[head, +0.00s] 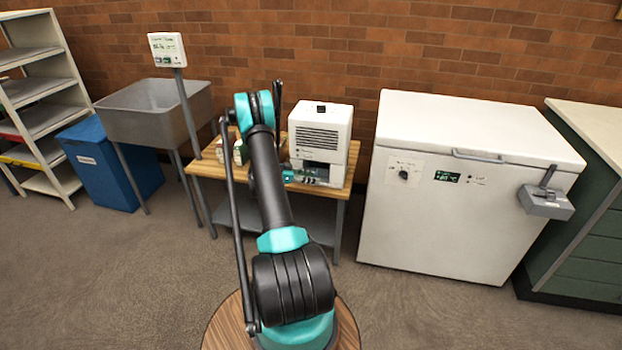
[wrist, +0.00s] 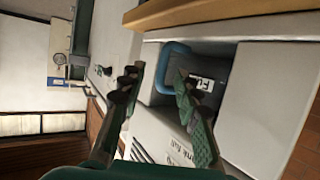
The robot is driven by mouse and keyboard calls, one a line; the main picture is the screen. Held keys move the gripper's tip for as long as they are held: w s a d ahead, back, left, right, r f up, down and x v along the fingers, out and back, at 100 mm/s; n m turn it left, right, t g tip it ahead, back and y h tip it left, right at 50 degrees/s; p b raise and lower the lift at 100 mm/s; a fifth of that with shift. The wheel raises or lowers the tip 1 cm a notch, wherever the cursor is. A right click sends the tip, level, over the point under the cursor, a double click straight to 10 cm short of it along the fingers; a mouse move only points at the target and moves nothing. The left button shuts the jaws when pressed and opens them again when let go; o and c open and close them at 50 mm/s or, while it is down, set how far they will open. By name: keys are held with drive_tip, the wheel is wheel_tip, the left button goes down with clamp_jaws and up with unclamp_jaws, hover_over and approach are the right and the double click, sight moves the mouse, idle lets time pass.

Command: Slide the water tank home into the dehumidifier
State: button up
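The dehumidifier (head: 320,130) is a white box with a dark grille, standing on a small wooden table. In the wrist view its white front (wrist: 265,90) is turned on its side, with a dark recess low in it. The water tank's blue handle (wrist: 168,62) and a partly readable label show at that recess. How far in the tank sits is hard to tell. My gripper (wrist: 157,78) is open, with its two fingers apart in front of the recess. The right finger overlaps the handle and label in the picture; contact cannot be told. In the head view my arm hides much of the gripper.
The wooden table (head: 204,168) has small items left of the dehumidifier. A sink (head: 155,110) and a sign on a post stand to the left. A large white chest freezer (head: 465,215) stands close on the right. The floor (head: 130,270) in front is clear.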

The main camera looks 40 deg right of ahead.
drive_tip(key=shift+a, duration=0.1)
drive_tip(key=v, duration=1.2)
